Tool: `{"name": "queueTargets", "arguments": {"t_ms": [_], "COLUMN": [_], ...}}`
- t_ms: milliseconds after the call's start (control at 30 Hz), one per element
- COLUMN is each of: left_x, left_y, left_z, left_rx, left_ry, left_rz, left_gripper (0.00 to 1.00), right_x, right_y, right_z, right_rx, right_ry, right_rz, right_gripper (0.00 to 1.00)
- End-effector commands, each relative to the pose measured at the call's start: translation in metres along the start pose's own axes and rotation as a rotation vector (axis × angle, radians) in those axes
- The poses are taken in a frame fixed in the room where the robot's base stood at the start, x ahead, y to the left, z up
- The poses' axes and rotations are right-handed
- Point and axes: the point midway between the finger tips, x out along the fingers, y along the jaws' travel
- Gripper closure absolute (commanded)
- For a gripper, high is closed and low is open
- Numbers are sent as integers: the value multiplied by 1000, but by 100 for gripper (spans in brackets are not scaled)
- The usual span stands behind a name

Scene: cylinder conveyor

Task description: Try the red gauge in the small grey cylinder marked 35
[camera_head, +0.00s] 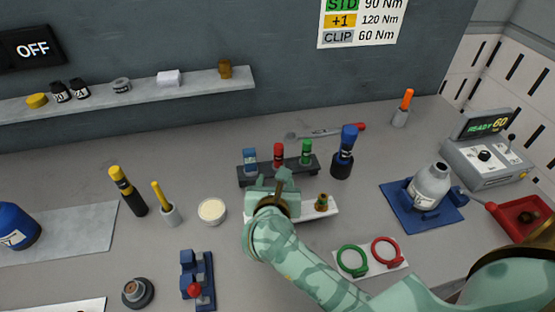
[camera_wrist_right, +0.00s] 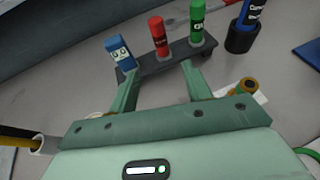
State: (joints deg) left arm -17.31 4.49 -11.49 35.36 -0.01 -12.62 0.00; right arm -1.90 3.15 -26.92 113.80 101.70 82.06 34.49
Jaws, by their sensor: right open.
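A red plug gauge (camera_head: 278,155) stands upright in a dark rack (camera_head: 250,181) between a blue and a green one. It also shows in the right wrist view (camera_wrist_right: 158,38). My right gripper (camera_head: 285,182) is open and empty just in front of the rack; in the wrist view its fingers (camera_wrist_right: 160,72) point toward the red gauge, apart from it. A grey cylinder (camera_head: 431,186) with a neck lies tilted on a blue mat to the right; its label is too small to read, so I cannot tell whether it says 35. My left gripper is not in view.
A white tray (camera_head: 331,212) with a brass piece is partly under my right arm. A blue-topped tool (camera_head: 347,140) stands right of the rack. Green (camera_head: 352,260) and red (camera_head: 386,252) rings lie in front. A gauge console (camera_head: 486,160) is at right.

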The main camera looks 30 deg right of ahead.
Motion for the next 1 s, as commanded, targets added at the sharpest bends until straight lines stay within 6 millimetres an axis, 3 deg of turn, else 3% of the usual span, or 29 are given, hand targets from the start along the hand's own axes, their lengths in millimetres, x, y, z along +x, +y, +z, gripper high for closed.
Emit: {"name": "queueTargets", "arguments": {"t_ms": [167,400,667,1000], "left_x": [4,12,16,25], "left_y": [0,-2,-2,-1], "left_z": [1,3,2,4], "left_rx": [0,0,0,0], "left_ry": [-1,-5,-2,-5], "left_rz": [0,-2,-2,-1], "left_gripper": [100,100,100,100], "right_x": [30,88,114,161], "right_y": [-1,-1,-1,-2], "right_z": [0,-1,-1,-4], "right_rx": [-3,-3,0,-1], "right_ry": [-4,-3,-1,-1], "right_rz": [-3,-4,-1,-1], "right_gripper": [51,51,51,51]}}
